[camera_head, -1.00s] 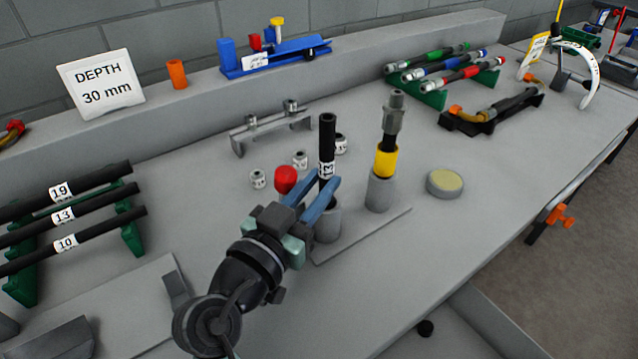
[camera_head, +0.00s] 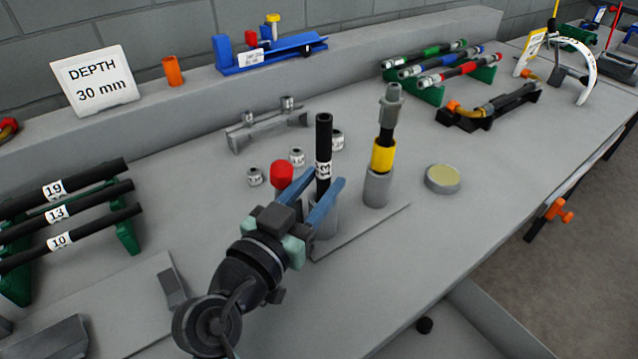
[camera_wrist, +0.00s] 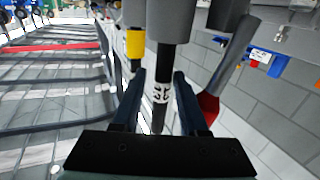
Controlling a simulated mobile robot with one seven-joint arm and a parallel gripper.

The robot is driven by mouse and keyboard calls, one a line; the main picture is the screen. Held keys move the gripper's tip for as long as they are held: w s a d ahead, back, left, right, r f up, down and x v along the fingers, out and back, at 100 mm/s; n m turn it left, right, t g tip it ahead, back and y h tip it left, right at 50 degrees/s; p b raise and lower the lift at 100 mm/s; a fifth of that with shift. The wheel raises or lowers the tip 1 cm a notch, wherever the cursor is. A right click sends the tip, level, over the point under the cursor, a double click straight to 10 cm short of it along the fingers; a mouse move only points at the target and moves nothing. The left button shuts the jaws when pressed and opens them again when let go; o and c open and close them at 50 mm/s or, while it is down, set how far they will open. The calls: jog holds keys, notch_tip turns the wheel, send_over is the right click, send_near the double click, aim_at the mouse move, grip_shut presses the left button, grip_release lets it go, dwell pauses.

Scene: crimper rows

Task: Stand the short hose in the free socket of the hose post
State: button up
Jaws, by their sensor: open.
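The short black hose (camera_head: 323,135), with a white "13" label, stands upright in the near grey socket (camera_head: 325,222) of the hose post (camera_head: 345,238). My gripper (camera_head: 327,180) is open, with one blue finger on each side of the hose and the tips near its label. In the wrist view, which looks upside down, the labelled hose (camera_wrist: 160,92) runs between my open fingers (camera_wrist: 159,76), with a gap on both sides. Its end goes into the grey socket (camera_wrist: 172,22). The other socket (camera_head: 377,190) holds a hose with a yellow collar (camera_head: 383,156) and a metal fitting.
A red-topped object (camera_head: 282,175) stands just left of my fingers. Small metal collars (camera_head: 297,157) lie behind the post. A round tin (camera_head: 443,179) sits to its right. Racked hoses (camera_head: 75,215) lie at left. The bench front right of the post is clear.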

jog(key=shift+s+a, duration=0.4)
jog(key=shift+a, duration=0.25)
jog(key=v, duration=1.1)
jog(key=shift+s, duration=0.5)
jog(key=shift+d, duration=0.2)
jog(key=w+d+r+n+t+y, duration=0.15)
jog(key=w+r, duration=0.25)
jog(key=r, duration=0.5)
jog(key=w+d+r+n+t+y, duration=0.1)
jog(key=w+d+r+t+y, duration=0.15)
jog(key=r, duration=0.55)
jog(key=s+d+r+n+t+y, duration=0.15)
jog(key=s+r+t, duration=0.25)
jog(key=r, duration=0.6)
jog(key=s+d+r+n+t+y, duration=0.1)
jog(key=s+d+r+t+y, duration=0.15)
jog(key=r, duration=0.75)
notch_tip(320, 180, up, 23)
jog(key=a+t+p, duration=0.1)
jog(key=p, duration=2.1)
jog(key=shift+s+n+p, duration=0.3)
jog(key=shift+s+p, duration=0.05)
jog(key=shift+s, duration=0.15)
